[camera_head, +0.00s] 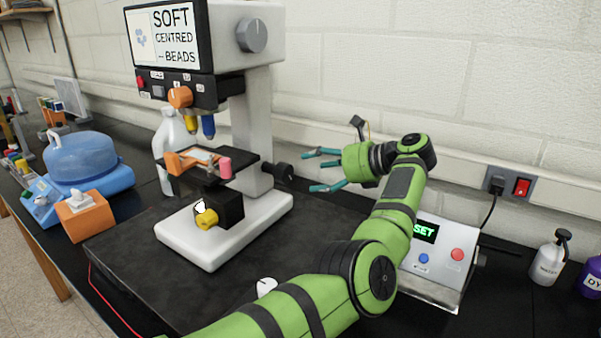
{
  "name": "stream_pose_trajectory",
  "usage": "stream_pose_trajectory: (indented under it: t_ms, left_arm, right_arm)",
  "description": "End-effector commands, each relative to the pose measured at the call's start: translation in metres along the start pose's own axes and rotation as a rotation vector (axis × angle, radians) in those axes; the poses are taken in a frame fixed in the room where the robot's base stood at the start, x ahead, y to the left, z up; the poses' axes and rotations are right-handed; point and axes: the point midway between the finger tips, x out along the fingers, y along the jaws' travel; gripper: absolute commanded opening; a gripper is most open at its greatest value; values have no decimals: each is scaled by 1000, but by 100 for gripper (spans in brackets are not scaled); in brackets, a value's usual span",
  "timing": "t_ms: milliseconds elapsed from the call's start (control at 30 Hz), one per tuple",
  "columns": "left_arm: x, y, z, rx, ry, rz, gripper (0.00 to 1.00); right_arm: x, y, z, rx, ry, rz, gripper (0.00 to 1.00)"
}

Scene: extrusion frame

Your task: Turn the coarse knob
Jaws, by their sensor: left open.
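A white microscope-like instrument (232,238) stands on a dark mat, with a screen (162,38) reading "SOFT CENTRED ~ BEADS". A black knob (277,172) sticks out from the right side of its column, low down; it looks like the coarse knob, though I see no label on it. My left gripper (309,171) is just right of this knob, its teal fingers spread and pointing left towards it. The fingers look apart from the knob, with nothing between them. A grey knob (252,35) is on the head and a yellow knob (206,218) is low on the front. My right gripper is out of view.
A control box (436,262) with a green display and buttons stands behind my arm. A blue domed device (82,160) and an orange tissue box (85,216) are at the left. The wall runs close behind the gripper.

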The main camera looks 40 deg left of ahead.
Motion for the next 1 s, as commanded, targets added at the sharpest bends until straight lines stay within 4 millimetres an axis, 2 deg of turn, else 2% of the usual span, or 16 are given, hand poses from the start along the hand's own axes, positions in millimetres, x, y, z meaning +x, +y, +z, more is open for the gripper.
stream_pose_trajectory:
  t_ms: [33,100,300,1000]
  left_arm:
    - [-11,0,0,2,-1,-4,72]
    - [-20,-1,0,2,1,-1,72]
    - [-37,0,0,1,1,0,72]
    - [-38,0,-1,1,0,1,72]
  right_arm:
    - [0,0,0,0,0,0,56]
    - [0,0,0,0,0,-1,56]
    - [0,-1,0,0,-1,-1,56]
    - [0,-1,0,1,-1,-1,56]
